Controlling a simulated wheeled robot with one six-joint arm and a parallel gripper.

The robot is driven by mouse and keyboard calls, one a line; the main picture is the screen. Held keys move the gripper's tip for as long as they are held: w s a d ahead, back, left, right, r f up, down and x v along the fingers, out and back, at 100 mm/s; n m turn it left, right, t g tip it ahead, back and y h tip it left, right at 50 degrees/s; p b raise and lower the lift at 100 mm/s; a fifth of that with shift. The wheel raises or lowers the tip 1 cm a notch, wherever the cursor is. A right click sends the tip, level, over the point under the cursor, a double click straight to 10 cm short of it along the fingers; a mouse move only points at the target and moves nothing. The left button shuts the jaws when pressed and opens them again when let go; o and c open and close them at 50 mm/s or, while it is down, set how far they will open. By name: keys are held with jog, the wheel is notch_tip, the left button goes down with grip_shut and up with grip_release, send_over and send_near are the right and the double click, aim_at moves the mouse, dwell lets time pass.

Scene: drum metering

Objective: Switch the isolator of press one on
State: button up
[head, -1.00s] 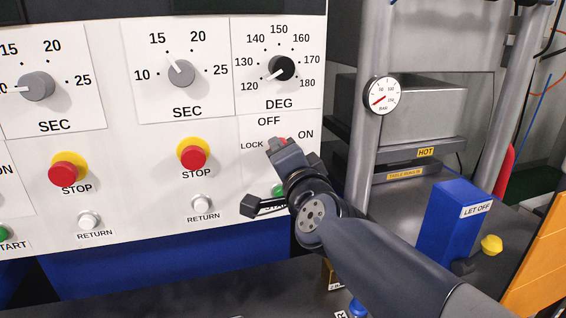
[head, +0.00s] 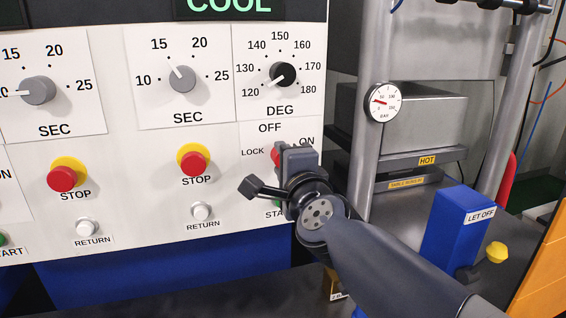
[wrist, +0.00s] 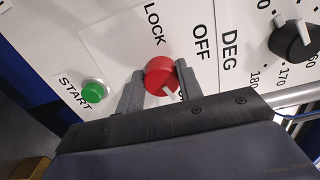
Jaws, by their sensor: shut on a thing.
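The isolator is a red round knob (wrist: 160,76) with a white pointer, on the white panel beside LOCK, OFF and ON labels. In the wrist view its pointer slants towards the partly covered ON label, away from LOCK. My gripper (wrist: 159,88) is shut on the knob, one finger on each side. In the head view my gripper (head: 291,158) covers most of the isolator, and only a red sliver shows at its left edge. The OFF, LOCK and ON labels stay readable around it there.
A green START button (wrist: 94,92) sits close to my gripper. The black DEG dial (head: 283,74) is above it, and a red STOP button (head: 194,164) and white RETURN button (head: 202,212) are to the left. A press post with a gauge (head: 383,102) stands to the right.

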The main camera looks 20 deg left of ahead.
jog(key=o, duration=1)
jog(key=shift+s+d, duration=0.1)
jog(key=shift+p+v, duration=1.65)
jog(key=shift+v, duration=3.6)
jog(key=b+x, duration=0.3)
jog(key=x, duration=0.8)
jog(key=shift+s+d, duration=0.1)
